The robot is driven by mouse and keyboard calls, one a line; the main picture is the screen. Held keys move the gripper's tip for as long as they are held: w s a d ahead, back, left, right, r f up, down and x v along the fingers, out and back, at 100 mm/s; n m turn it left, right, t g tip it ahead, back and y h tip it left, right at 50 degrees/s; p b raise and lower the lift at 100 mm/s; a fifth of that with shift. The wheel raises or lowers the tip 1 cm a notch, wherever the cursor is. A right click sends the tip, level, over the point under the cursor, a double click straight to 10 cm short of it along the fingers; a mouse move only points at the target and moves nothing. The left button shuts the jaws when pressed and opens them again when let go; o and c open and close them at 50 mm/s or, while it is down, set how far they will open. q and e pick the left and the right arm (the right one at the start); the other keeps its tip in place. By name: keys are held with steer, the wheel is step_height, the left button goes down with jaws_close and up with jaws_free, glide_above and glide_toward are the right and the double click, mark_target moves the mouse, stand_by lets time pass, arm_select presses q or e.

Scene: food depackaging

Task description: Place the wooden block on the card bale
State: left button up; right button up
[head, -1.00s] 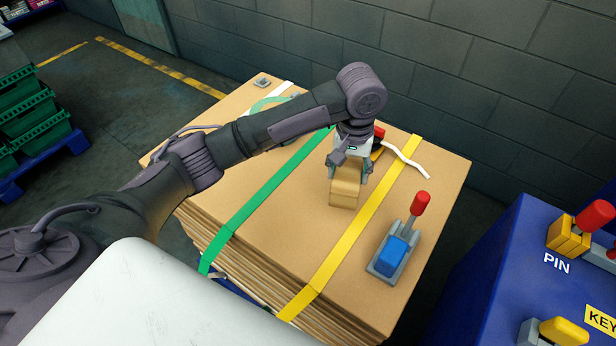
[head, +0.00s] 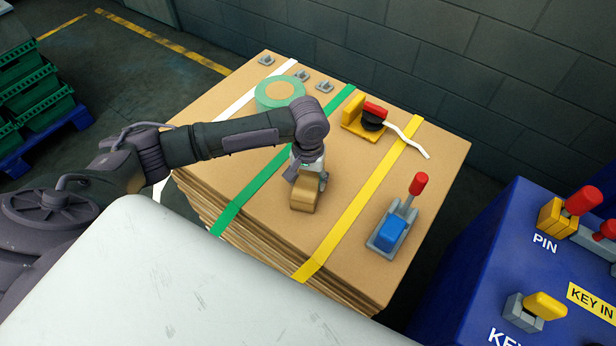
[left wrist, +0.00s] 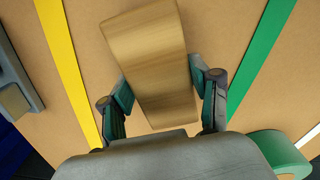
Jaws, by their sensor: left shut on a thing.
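The wooden block (head: 305,194) is a light brown block between the green and yellow straps on top of the card bale (head: 262,222). My left gripper (head: 308,178) is shut on it from above. In the left wrist view, the block (left wrist: 152,60) sits tilted between the two fingers of the gripper (left wrist: 165,95), over the bare card. I cannot tell whether the block's underside touches the card. My right gripper is not in view.
A blue-and-grey tool with a red handle (head: 392,232) lies right of the yellow strap (head: 368,205). A yellow tool (head: 366,120) with a white cord and a green tape roll (head: 280,92) lie at the back. A blue cabinet (head: 490,255) stands at the right.

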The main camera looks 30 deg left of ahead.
mark_target(308, 180)
arm_select(q)
steer(key=o, duration=1.3)
steer(key=shift+r, duration=0.15)
step_height(308, 180, up, 12)
steer(key=shift+d+f+b, duration=0.1)
steer(key=shift+b, duration=0.85)
